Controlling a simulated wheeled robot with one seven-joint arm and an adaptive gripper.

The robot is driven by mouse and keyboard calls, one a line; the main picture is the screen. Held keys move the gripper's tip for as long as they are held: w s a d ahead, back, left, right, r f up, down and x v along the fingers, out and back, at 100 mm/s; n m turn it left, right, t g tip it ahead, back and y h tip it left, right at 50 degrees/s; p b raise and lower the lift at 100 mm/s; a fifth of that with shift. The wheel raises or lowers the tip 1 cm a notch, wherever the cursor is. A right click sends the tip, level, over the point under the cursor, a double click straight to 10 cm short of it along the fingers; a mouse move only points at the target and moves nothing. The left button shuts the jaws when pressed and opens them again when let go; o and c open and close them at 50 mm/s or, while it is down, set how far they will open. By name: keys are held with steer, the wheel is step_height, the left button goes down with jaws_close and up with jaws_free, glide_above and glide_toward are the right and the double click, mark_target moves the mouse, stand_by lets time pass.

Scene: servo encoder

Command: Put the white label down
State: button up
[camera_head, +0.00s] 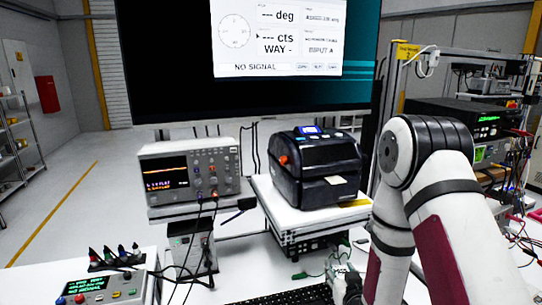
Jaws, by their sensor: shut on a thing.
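My arm (435,190) comes in at the right, bends at a dark grey elbow and runs down past the bottom edge of the view. No loose white label can be made out. A black label printer (318,165) with a lit blue display and an orange knob stands on a white shelf (290,216) in the middle. A small pale patch shows on its front; I cannot tell whether it is a label.
An oscilloscope (190,170) stands left of the printer, below a large monitor (250,80) reading NO SIGNAL. A grey box with a green display (105,290) and cables is at the lower left. A black keyboard (290,297) lies at the front. Racked instruments (455,118) and wires crowd the right.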

steer(key=shift+r, duration=0.15)
steer(key=shift+w+r, duration=0.15)
steer(key=shift+r, duration=0.2)
step_height(320, 180, up, 15)
steer(key=n+y, duration=0.2)
steer(key=y, duration=0.1)
steer(key=s+d+r+n+y, duration=0.1)
steer(key=s+d+r, duration=0.1)
steer(key=s+r, duration=0.5)
step_height(320, 180, up, 5)
steer(key=shift+d+f+n+g+y, duration=0.2)
steer(key=shift+d+n+g+y, duration=0.1)
steer(key=shift+d+g, duration=0.1)
steer(key=shift+w, duration=0.1)
steer(key=b, duration=0.2)
glide_toward(335, 179)
steer(key=w, duration=0.2)
steer(key=w+a, duration=0.1)
steer(key=w+a+r, duration=0.1)
steer(key=w, duration=0.1)
steer(key=shift+w+a, duration=0.1)
steer(key=shift+w, duration=0.25)
steer(key=f, duration=0.1)
steer(key=w+f, duration=0.1)
steer(key=shift+w+a+f, duration=0.15)
steer(key=shift+f, duration=0.2)
steer(key=shift+f+p, duration=0.35)
steer(key=shift+p, duration=0.05)
